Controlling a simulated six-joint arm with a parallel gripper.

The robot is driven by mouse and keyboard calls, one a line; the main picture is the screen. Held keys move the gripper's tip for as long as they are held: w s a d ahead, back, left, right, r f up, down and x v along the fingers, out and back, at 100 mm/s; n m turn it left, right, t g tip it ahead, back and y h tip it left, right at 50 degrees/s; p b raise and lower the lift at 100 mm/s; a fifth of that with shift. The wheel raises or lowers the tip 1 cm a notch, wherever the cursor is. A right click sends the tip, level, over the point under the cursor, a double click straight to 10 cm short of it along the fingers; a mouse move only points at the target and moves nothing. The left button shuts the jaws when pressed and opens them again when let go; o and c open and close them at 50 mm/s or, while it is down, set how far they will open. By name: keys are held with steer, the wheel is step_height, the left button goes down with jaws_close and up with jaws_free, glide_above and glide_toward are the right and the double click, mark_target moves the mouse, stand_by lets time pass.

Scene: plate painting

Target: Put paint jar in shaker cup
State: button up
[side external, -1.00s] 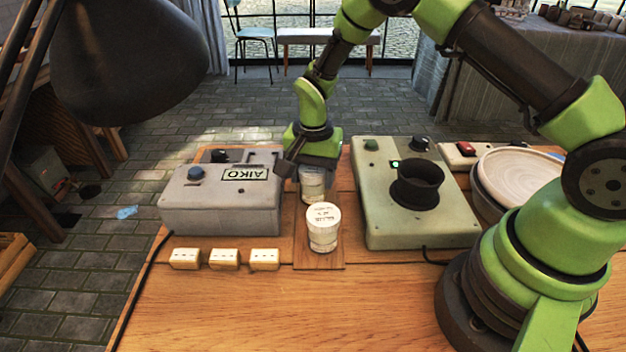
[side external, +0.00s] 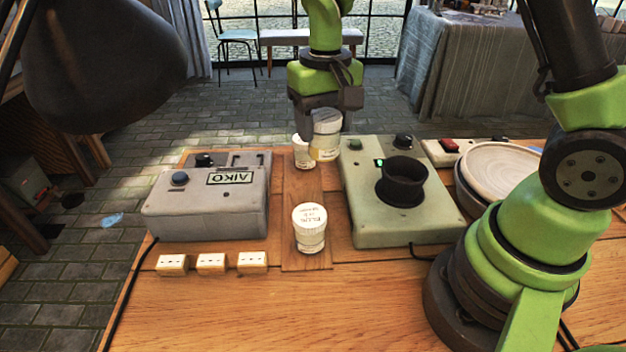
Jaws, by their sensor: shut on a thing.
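A white-lidded paint jar (side external: 326,142) with a yellowish lower part hangs in my gripper (side external: 328,118), raised above the far end of the wooden strip. My gripper is shut on it. The black shaker cup (side external: 402,184) stands on the grey-green machine, to the right of and nearer than the held jar; its mouth faces up.
The grey-green shaker machine (side external: 368,224) shows a lit green light. A grey AIKO box (side external: 205,215) stands left, with several small cream blocks (side external: 211,263) before it. A round pale plate (side external: 500,165) lies right. A dark lamp shade (side external: 105,70) fills the upper left.

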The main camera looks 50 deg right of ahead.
steer(key=w+f+m, duration=0.2)
steer(key=w+m, duration=0.3)
steer(key=m, duration=0.2)
steer(key=shift+w+a+f, duration=0.2)
steer(key=shift+a+f, duration=0.15)
steer(key=shift+f, duration=0.05)
step_height(320, 180, down, 10)
steer(key=shift+r, duration=0.2)
stand_by(0.5)
steer(key=shift+f, duration=0.15)
steer(key=o, duration=1)
steer(key=shift+f, duration=0.1)
steer(key=shift+c, duration=0.2)
